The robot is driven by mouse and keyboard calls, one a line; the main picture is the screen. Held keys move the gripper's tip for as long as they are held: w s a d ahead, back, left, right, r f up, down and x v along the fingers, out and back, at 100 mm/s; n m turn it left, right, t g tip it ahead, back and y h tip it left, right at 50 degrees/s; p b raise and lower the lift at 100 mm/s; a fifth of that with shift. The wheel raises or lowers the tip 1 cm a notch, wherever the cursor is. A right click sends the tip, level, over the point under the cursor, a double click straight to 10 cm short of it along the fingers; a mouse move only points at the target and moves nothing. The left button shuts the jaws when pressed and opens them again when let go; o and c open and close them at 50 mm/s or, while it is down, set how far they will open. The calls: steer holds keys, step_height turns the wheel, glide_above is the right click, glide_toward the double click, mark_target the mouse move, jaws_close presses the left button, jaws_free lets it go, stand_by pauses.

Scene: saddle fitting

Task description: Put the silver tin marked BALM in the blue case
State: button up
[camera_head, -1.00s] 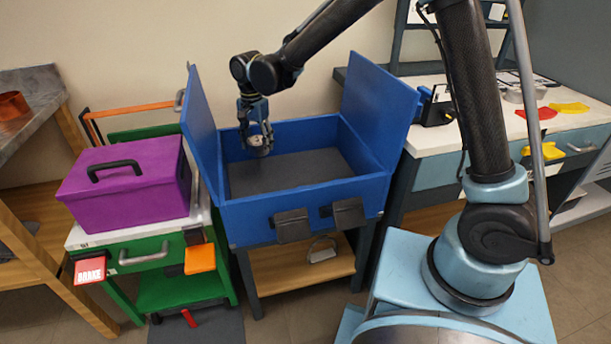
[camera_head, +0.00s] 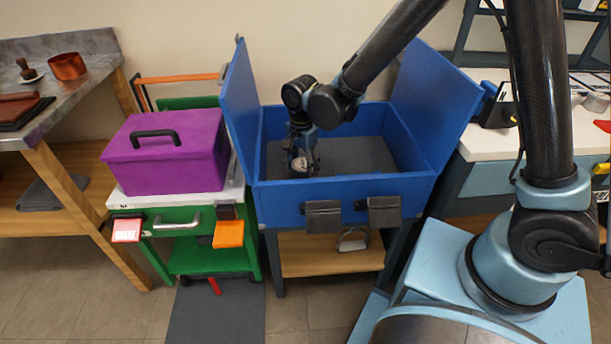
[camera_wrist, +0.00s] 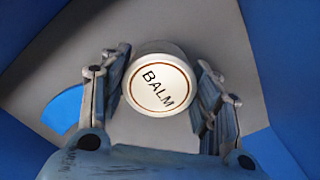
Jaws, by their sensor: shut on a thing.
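The silver tin marked BALM (camera_wrist: 160,85) is between the fingers of my gripper in the wrist view, its pale round lid with the lettering facing the camera. It also shows small in the head view (camera_head: 301,164). My gripper (camera_head: 302,168) is shut on the tin and reaches down inside the open blue case (camera_head: 345,191), near its left front. The case's grey floor (camera_wrist: 130,125) lies beyond the tin in the wrist view. I cannot tell whether the tin touches the floor. Both lid flaps of the case stand open.
A purple toolbox (camera_head: 168,160) stands on a green cart (camera_head: 205,245) left of the case. The case's raised left flap (camera_head: 241,110) and right flap (camera_head: 433,110) flank my arm. A white-topped bench (camera_head: 480,143) is at right, a wooden-legged table (camera_head: 75,95) at far left.

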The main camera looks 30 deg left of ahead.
mark_target(303, 176)
steer(key=shift+f, duration=2.2)
steer(key=o, duration=1.2)
steer(key=shift+c, duration=0.2)
step_height(303, 176, up, 12)
steer(key=shift+r, duration=0.1)
